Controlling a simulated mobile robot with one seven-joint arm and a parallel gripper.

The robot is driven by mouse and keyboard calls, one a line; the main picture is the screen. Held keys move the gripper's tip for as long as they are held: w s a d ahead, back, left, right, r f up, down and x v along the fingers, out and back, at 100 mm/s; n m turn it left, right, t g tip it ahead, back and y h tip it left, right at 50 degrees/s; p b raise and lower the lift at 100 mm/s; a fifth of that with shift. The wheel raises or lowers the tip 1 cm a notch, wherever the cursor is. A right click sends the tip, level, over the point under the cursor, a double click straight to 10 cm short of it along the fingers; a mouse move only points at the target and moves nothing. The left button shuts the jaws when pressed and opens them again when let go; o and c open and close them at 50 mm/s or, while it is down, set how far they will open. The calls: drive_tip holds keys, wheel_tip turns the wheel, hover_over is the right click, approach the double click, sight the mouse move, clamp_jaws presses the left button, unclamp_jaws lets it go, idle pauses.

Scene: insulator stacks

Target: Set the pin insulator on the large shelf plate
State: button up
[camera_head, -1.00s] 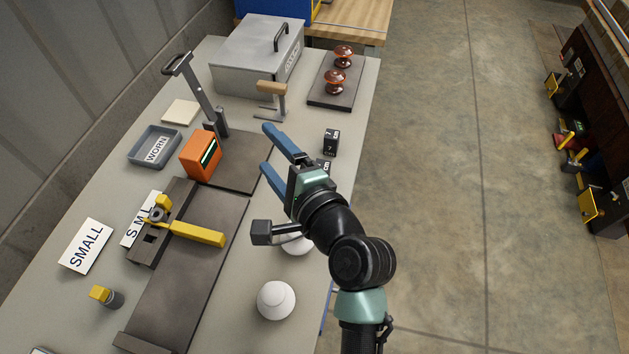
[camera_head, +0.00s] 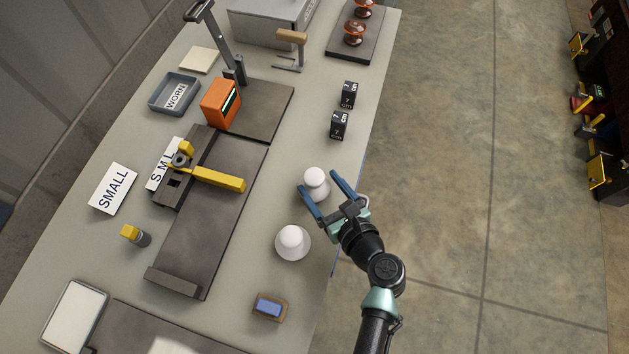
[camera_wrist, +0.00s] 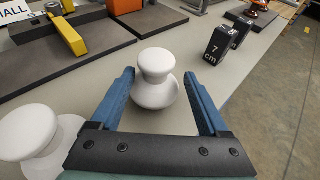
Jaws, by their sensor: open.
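Two white, knob-topped insulators with flared bases stand upright on the table near its right edge. The farther white insulator (camera_head: 315,178) lies between the blue fingers of my gripper (camera_head: 319,181). In the wrist view that insulator (camera_wrist: 155,85) stands centred between the open, spread fingers (camera_wrist: 159,78), with gaps visible on both sides. The nearer white insulator (camera_head: 292,242) stands to the left of my gripper and also shows at the left of the wrist view (camera_wrist: 27,135). Several dark plates are in view; I cannot tell which is the large shelf plate.
Two black 7 cm blocks (camera_head: 339,125) stand beyond my gripper. Brown insulators (camera_head: 355,33) stand on a dark plate (camera_head: 341,50) at the far right. A yellow-handled fixture (camera_head: 217,179) and orange box (camera_head: 220,104) occupy the middle. A blue-topped block (camera_head: 269,306) lies in front.

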sight(308, 170)
drive_tip(key=shift+w+a, duration=0.3)
drive_tip(key=shift+w, duration=0.1)
drive_tip(key=x, duration=0.4)
drive_tip(key=shift+w+a+r, duration=0.15)
drive_tip(key=shift+a+r, duration=0.1)
drive_tip(key=shift+a, duration=0.1)
clamp_jaws()
drive_tip(key=shift+r, duration=0.1)
